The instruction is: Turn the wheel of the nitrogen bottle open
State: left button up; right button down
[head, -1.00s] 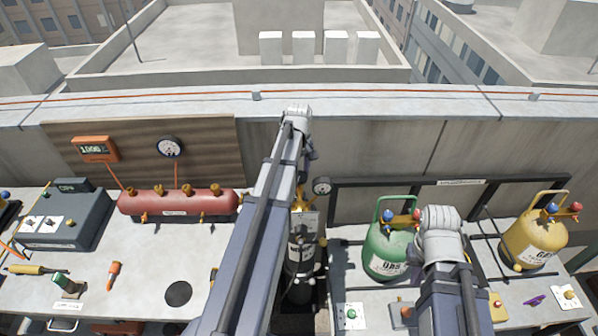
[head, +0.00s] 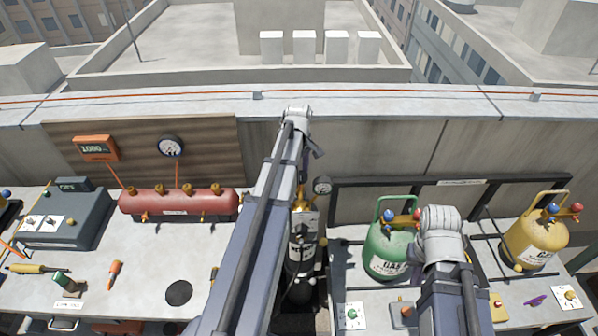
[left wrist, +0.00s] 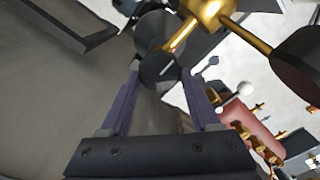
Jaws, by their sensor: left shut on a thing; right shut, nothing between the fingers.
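The nitrogen bottle (head: 301,256) is a black cylinder with a pale label and a brass valve, upright in a gap between the benches. My left arm covers part of it. In the left wrist view, its black wheel (left wrist: 157,66) sits between the two purple fingers of my left gripper (left wrist: 163,78), which is shut on it. Brass valve parts (left wrist: 208,10) show just beyond. In the head view the wheel is hidden, and my left gripper (head: 314,150) shows only partly behind its wrist. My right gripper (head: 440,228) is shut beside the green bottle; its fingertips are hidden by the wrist.
A gauge (head: 322,186) stands right of the bottle's valve. A green gas bottle (head: 383,250) and a yellow one (head: 538,238) stand on the right bench. A red manifold (head: 178,202) lies on the left bench. A concrete parapet (head: 400,150) runs behind.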

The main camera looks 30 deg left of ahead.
aim_at(299, 175)
pick_arm(q)
jog(key=o, duration=1.4)
jog(key=shift+c, duration=0.2)
jog(key=shift+r, duration=0.15)
notch_tip(299, 175, up, 8)
jog(key=p, duration=0.7)
jog(key=shift+f+p, duration=0.25)
jog(key=shift+p, duration=0.15)
jog(key=shift+r, duration=0.1)
